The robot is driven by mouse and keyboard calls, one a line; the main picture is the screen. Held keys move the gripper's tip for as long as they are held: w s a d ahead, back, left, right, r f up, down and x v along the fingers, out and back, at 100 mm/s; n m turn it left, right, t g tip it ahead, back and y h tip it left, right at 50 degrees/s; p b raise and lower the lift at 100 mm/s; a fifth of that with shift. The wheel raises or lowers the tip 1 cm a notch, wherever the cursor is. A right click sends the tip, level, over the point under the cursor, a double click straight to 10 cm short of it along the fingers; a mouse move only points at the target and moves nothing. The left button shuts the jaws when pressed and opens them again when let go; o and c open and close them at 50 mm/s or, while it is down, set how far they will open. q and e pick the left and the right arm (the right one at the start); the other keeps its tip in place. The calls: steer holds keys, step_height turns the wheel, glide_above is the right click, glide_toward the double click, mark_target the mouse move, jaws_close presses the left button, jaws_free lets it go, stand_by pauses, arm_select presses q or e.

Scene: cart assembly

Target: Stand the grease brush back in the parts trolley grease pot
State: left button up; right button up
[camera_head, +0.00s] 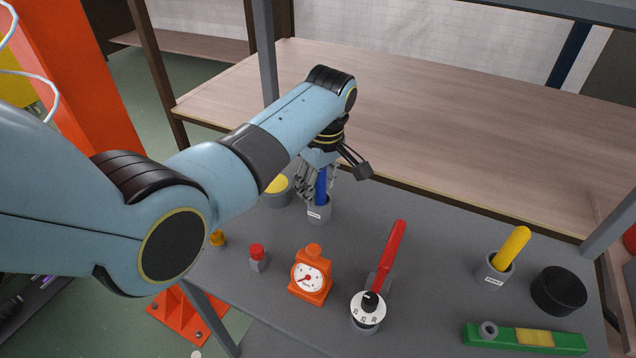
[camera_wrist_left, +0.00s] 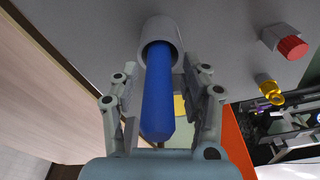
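A blue handle (camera_head: 321,186), likely the grease brush, stands in a small grey labelled cup (camera_head: 319,213) on the grey trolley top. Its lower end is hidden inside the cup. A wider grey pot with yellow contents (camera_head: 277,184), likely the grease pot, stands just left of it, partly behind my arm. My left gripper (camera_head: 318,182) is over the cup with its fingers around the blue handle. In the left wrist view the gripper (camera_wrist_left: 160,78) is open, with the handle (camera_wrist_left: 158,95) between the fingers and gaps on both sides. My right gripper is not in view.
An orange dial gauge (camera_head: 311,273), a red-capped bottle (camera_head: 258,257), a red-handled tool with a white dial (camera_head: 368,310), a yellow handle in a cup (camera_head: 512,248), a black round part (camera_head: 559,290) and a green level (camera_head: 525,338) share the top. A wooden shelf (camera_head: 440,130) lies behind.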

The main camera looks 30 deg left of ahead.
arm_select(q)
steer(key=shift+f+b, duration=0.15)
steer(key=shift+b, duration=0.25)
steer(key=shift+r, duration=0.3)
step_height(320, 180, up, 10)
steer(key=s+d, duration=0.1)
steer(key=shift+d+r+p, duration=0.15)
steer(key=shift+d+p, duration=0.15)
steer(key=shift+p, duration=0.1)
steer(key=shift+s, duration=0.1)
